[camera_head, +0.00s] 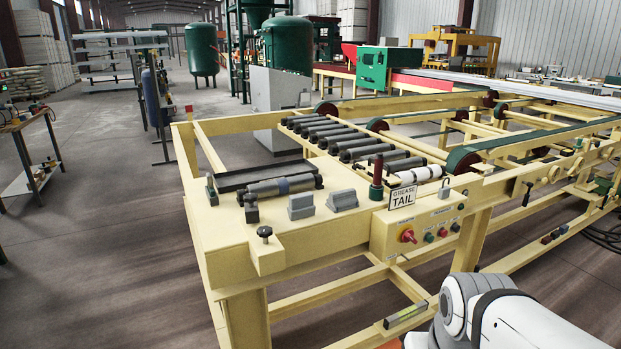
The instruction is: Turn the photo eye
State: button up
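No part is clearly marked as the photo eye, and I cannot tell which of the small fittings it is. The candidates sit on the near end of the yellow conveyor frame (225,230). A small dark fitting (251,209) stands by the near end of a roller (280,187). A small grey piece (444,188) stands right of the sign (402,196) reading "GREASE TAIL". A black knob (265,233) stands on the front ledge. My white arm shows at the bottom right, but my gripper is outside the picture.
Two grey blocks (301,206) (342,200) and a red-topped green post (376,180) stand on the frame. The control panel (418,228) has a red rotary switch (407,236) and buttons. A spirit level (406,315) lies on a lower rail.

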aim_at(251, 211)
jog(key=u, duration=0.35)
jog(key=k, duration=1.2)
jog(key=u, duration=1.25)
jog(key=i, duration=2.25)
jog(key=z, duration=0.8)
jog(key=i, duration=1)
jog(key=z, duration=0.8)
jog(key=k, duration=0.85)
jog(key=z, duration=0.15)
jog(key=i, duration=0.6)
